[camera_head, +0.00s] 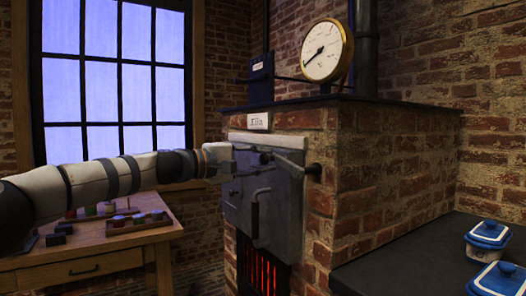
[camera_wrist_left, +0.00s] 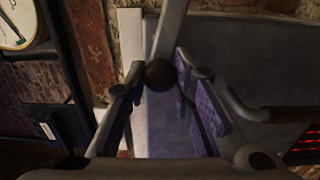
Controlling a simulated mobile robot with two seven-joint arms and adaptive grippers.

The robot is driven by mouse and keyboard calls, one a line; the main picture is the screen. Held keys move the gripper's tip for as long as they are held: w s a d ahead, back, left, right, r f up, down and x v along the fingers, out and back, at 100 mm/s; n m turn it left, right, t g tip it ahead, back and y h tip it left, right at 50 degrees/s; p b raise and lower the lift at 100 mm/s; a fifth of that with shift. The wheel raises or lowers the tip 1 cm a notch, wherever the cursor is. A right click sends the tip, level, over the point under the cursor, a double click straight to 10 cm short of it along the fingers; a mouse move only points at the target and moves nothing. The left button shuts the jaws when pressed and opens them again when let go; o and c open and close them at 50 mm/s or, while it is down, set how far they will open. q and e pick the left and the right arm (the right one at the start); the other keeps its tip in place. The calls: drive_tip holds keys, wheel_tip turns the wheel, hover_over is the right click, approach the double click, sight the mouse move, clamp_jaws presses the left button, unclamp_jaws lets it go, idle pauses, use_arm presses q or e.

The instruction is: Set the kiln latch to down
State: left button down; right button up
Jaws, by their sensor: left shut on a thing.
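The kiln (camera_head: 375,160) is a brick block with a grey metal door (camera_head: 285,205) on its front and a small label plate above it. The latch (camera_head: 288,164) is a grey bar across the upper part of the door, roughly level and slanting slightly in the picture. In the left wrist view its dark round knob (camera_wrist_left: 160,74) sits between the fingers, with the grey bar running up from it. My left gripper (camera_head: 250,158) is shut on this knob at the latch's left end; it also shows in the left wrist view (camera_wrist_left: 160,95). The fingers partly hide the latch.
A curved door handle (camera_head: 256,215) hangs below the latch, above a glowing grate (camera_head: 258,268). A round gauge (camera_head: 327,50) stands on the kiln top. A wooden table (camera_head: 75,262) with small blocks is at left; blue-lidded jars (camera_head: 489,233) stand on the dark counter (camera_head: 410,262) at right.

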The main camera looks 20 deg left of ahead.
use_arm(q)
drive_tip(key=shift+f+n, duration=1.05)
drive_tip(key=shift+n, duration=0.35)
drive_tip(key=shift+f, duration=0.1)
drive_tip(key=c, duration=1.3)
unclamp_jaws()
drive_tip(key=shift+c, duration=0.2)
drive_tip(key=v, duration=1.2)
drive_tip(key=shift+w, duration=0.1)
